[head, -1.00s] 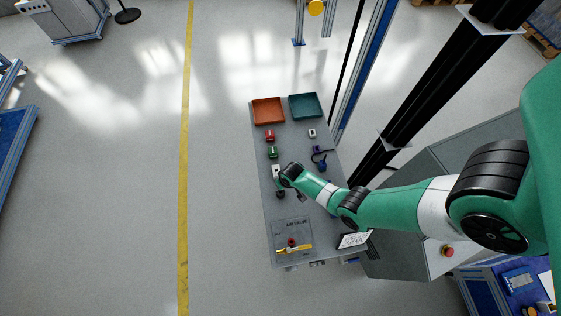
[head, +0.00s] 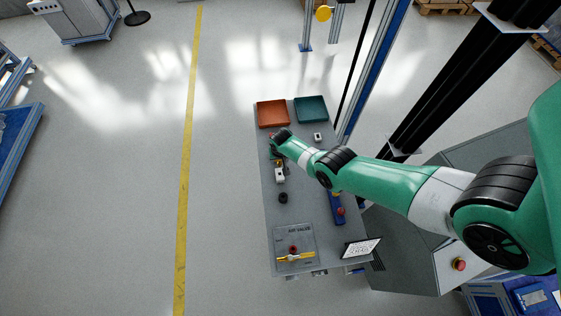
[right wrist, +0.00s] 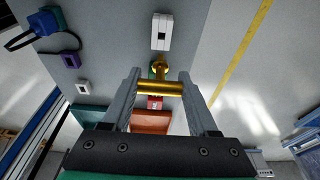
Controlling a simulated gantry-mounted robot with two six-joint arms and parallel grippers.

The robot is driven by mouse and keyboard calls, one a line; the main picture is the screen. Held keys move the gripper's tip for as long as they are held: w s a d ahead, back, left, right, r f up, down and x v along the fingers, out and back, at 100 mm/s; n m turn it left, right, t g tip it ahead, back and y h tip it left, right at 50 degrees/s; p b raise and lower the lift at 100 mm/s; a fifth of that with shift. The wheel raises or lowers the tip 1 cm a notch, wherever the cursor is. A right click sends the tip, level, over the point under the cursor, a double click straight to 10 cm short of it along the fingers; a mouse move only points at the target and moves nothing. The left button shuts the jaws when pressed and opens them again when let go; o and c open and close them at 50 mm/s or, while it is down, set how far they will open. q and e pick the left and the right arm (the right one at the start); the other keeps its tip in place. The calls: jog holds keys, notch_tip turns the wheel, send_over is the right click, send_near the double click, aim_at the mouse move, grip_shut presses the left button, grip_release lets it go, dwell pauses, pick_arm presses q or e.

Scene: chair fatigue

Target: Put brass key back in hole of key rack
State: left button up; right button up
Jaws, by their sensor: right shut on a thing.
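My right gripper (right wrist: 160,78) is shut on the brass key (right wrist: 158,88), a gold bar with a round knob (right wrist: 159,68) showing between the fingertips. The key also shows small as a yellow spot in the head view (head: 279,163). A white block with a dark opening (right wrist: 162,32), which looks like the key rack, stands just beyond the key in the right wrist view; it also shows in the head view (head: 280,176). The key appears apart from the block. In the head view my right wrist hides much of the gripper. My left gripper is not in view.
An orange tray (head: 272,113) and a teal tray (head: 311,109) stand at the table's far end. A black knob (head: 283,198) and an air valve panel (head: 308,238) lie nearer. A purple padlock (right wrist: 67,58) and a small white block (right wrist: 83,87) are off to one side.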

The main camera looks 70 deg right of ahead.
aim_at(280, 165)
jog(key=b+x, duration=0.3)
jog(key=b, duration=0.1)
jog(key=a+b+x, duration=0.1)
jog(key=x, duration=0.1)
jog(key=shift+s+f+b, duration=0.25)
jog(key=shift+f+b, duration=0.15)
jog(key=shift+f, duration=0.05)
jog(key=shift+s+a+b+x, duration=0.1)
jog(key=shift+a+b+x, duration=0.1)
jog(key=shift+b+x, duration=0.85)
jog(key=shift+s+a+b+x, duration=0.1)
jog(key=shift+a+b+x, duration=0.1)
jog(key=shift+b+x, duration=0.8)
dwell(0.7)
jog(key=o, duration=1.3)
jog(key=p+v, duration=1.1)
jog(key=p, duration=0.2)
jog(key=shift+s+a+r, duration=0.1)
jog(key=shift+r, duration=0.15)
